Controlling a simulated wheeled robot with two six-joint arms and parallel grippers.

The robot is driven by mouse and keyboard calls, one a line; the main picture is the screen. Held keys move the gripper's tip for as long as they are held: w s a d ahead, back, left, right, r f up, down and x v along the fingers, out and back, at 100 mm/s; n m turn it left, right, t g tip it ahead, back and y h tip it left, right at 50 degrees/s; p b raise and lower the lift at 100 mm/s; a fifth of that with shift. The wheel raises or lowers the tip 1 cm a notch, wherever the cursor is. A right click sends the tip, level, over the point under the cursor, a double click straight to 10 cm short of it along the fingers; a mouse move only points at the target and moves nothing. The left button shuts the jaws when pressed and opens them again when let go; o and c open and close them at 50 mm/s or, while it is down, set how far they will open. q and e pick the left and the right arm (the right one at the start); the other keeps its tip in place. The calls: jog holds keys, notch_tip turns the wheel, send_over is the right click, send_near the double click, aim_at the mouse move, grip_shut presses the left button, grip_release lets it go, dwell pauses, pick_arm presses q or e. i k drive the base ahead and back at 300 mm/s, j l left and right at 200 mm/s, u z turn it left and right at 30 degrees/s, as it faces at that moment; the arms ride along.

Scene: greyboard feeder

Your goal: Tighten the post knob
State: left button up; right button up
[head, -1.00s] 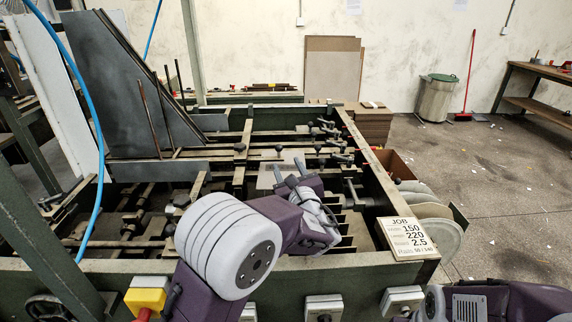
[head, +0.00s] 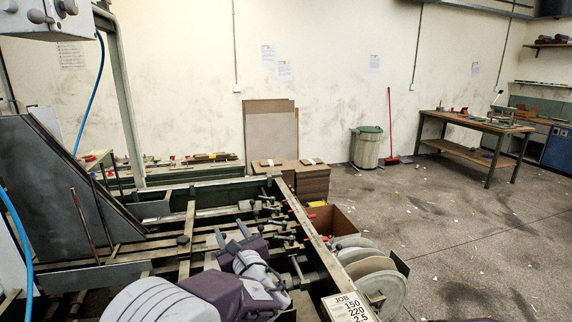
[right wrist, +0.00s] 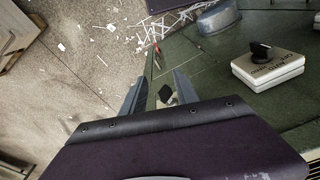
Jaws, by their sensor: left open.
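My left gripper (head: 231,233) is in the head view, low over the feeder frame (head: 315,240), with its two grey fingers apart and nothing seen between them. Several black-handled clamps and knobs (head: 280,222) stand along the feeder's right side, beyond and right of this gripper. I cannot tell which one is the post knob. My right gripper (right wrist: 157,92) shows in the right wrist view with its fingers apart. A small black knob (right wrist: 166,94) on a pale base shows between the fingers; contact is not visible. The right gripper is out of the head view.
A pale box with a black dial (right wrist: 268,66) sits on the green surface in the right wrist view. A job sign (head: 349,306), round discs (head: 380,283) and an open carton (head: 335,222) edge the feeder's right side. Open floor (head: 450,225) lies further right.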

aim_at(184, 241)
jog(key=k+l, duration=0.65)
jog(key=k, duration=0.2)
